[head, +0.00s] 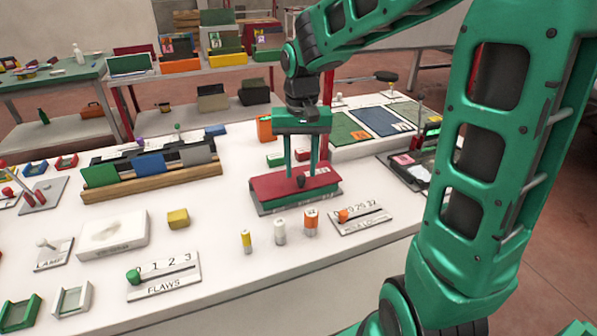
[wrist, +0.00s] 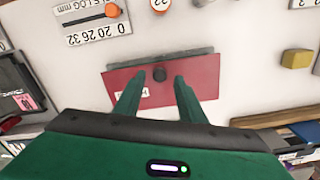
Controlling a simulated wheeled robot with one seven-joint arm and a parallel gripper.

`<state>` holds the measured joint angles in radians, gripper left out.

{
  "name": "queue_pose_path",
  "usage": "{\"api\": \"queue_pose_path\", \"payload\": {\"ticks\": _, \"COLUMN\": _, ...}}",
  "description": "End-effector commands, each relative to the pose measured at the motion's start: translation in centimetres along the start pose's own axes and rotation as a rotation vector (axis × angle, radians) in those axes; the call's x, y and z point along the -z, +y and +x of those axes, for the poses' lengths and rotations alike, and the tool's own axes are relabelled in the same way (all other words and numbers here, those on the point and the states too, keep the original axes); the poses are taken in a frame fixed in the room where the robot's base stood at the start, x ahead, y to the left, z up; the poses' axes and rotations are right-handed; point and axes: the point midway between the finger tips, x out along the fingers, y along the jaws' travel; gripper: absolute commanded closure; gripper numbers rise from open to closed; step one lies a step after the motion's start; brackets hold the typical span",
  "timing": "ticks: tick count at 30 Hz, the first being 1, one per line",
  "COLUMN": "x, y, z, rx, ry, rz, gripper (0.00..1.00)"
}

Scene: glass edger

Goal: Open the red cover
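My gripper (head: 301,170) is above the cover, pointing down. I cannot tell whether the fingertips touch the cover.
Yellow, white and orange cylinders (head: 280,232) stand in front of the cover. A slider plate (head: 360,219) with numbers lies to their right. A wooden rack (head: 150,180) with coloured panels is at left. Green and blue mats (head: 380,121) lie behind at right.

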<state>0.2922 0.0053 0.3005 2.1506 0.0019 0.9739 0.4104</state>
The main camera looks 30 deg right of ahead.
Motion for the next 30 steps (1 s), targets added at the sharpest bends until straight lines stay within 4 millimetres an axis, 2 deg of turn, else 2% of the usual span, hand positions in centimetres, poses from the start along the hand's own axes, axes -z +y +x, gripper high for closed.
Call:
{"api": "queue_pose_path", "payload": {"ticks": 6, "x": 0.0, "y": 0.0, "z": 1.7, "rx": -0.001, "ry": 0.0, "rz": 0.0, "gripper": 0.63}}
{"api": "queue_pose_path", "payload": {"ticks": 15, "x": 0.0, "y": 0.0, "z": 2.0, "rx": -0.001, "ry": 0.001, "rz": 0.0, "gripper": 0.63}}
{"api": "queue_pose_path", "payload": {"ticks": 16, "x": 0.0, "y": 0.0, "z": 1.9, "rx": -0.001, "ry": 0.001, "rz": 0.0, "gripper": 0.66}}
{"api": "queue_pose_path", "payload": {"ticks": 20, "x": 0.0, "y": 0.0, "z": 1.9, "rx": 0.0, "ry": 0.001, "rz": 0.0, "gripper": 0.97}}
{"api": "queue_pose_path", "payload": {"ticks": 21, "x": 0.0, "y": 0.0, "z": 1.9, "rx": 0.0, "ry": 0.001, "rz": 0.0, "gripper": 1.0}}
{"api": "queue_pose_path", "payload": {"ticks": 30, "x": 0.3, "y": 0.2, "z": 1.7, "rx": -0.005, "ry": -0.016, "rz": 0.004, "gripper": 1.0}}
